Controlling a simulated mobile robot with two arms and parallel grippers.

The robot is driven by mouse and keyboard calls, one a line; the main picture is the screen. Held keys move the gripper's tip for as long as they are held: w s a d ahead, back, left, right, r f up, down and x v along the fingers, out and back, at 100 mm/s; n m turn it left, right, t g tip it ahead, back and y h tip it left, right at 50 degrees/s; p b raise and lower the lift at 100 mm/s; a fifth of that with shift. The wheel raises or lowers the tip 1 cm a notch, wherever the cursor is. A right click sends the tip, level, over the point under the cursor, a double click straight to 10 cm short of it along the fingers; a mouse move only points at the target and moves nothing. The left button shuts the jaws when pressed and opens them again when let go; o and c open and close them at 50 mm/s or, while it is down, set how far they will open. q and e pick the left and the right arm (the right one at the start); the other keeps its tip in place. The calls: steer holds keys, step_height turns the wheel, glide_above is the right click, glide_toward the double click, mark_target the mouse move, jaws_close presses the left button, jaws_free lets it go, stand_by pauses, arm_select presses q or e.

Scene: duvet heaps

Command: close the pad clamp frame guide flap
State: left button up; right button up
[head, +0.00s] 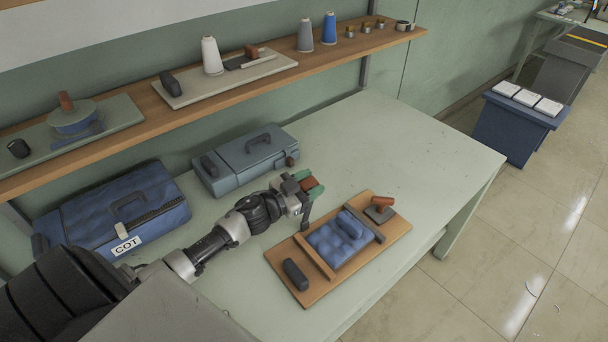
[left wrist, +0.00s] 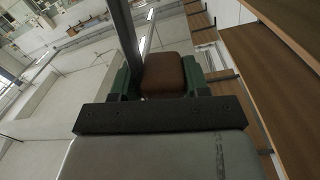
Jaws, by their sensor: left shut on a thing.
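The pad clamp frame is a wooden board (head: 330,286) on the pale green table, with a blue quilted pad (head: 328,246) between a wooden bar (head: 314,257) and a grey bar (head: 366,227). My left gripper (head: 306,184) is above the board's far left edge, its green fingers shut on a reddish-brown block. The brown block (left wrist: 163,74) shows between the fingers in the left wrist view. A dark narrow bar (head: 305,217) runs down from the gripper toward the board; I cannot tell whether it is the flap. My right gripper is out of view.
A dark block (head: 295,274) and a brown-handled grey piece (head: 380,208) sit on the board. A grey-blue case (head: 240,165) and a blue COT case (head: 112,215) stand behind. The shelf (head: 150,112) runs above. The table's right side (head: 425,150) is clear.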

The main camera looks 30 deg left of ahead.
arm_select(q)
steer(key=shift+s+d+f, duration=0.15)
steer(key=shift+d, duration=0.3)
steer(key=shift+f, duration=0.15)
steer(key=o, duration=1.1)
steer(key=shift+o, duration=0.2)
steer(key=b+v, duration=0.2)
steer(key=v, duration=0.8)
steer(key=shift+s, duration=0.35)
steer(key=shift+a, duration=0.15)
steer(key=shift+c, duration=0.5)
